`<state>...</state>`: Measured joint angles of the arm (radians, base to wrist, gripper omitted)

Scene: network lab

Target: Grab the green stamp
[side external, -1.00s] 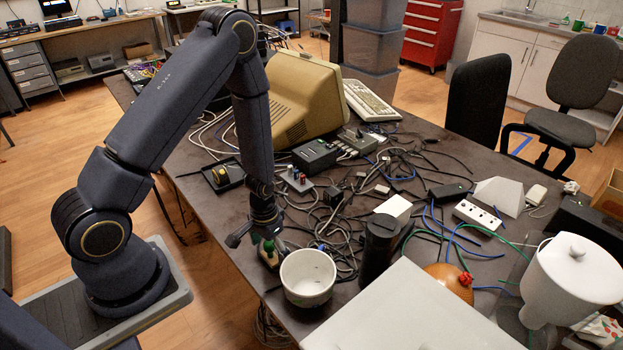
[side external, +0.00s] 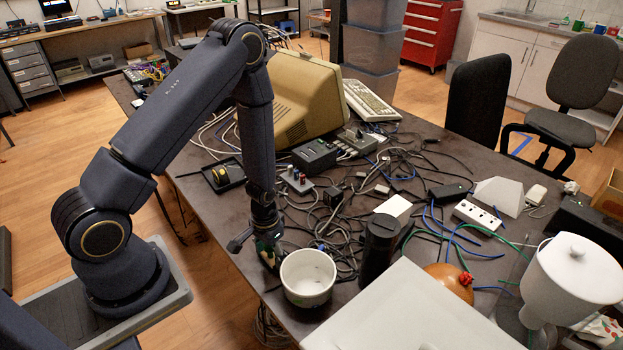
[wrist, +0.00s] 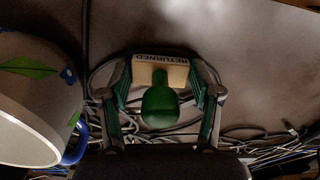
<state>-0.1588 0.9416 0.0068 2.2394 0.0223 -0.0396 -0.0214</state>
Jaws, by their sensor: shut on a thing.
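The green stamp (wrist: 160,104) has a rounded green handle and a pale block marked "RETURNED". In the wrist view it sits between the fingers of my gripper (wrist: 161,80), which are shut on its pale block. In the side view my gripper (side external: 268,258) is low over the table's near edge, just left of the white bowl (side external: 308,277). There the stamp is mostly hidden by the fingers. I cannot tell whether it touches the table.
A patterned mug or bowl with a blue part (wrist: 40,95) is close on the left in the wrist view. Tangled cables (side external: 345,225) lie behind my gripper. A black cylinder (side external: 379,250) stands right of the bowl. Bare tabletop (side external: 215,205) shows to the left.

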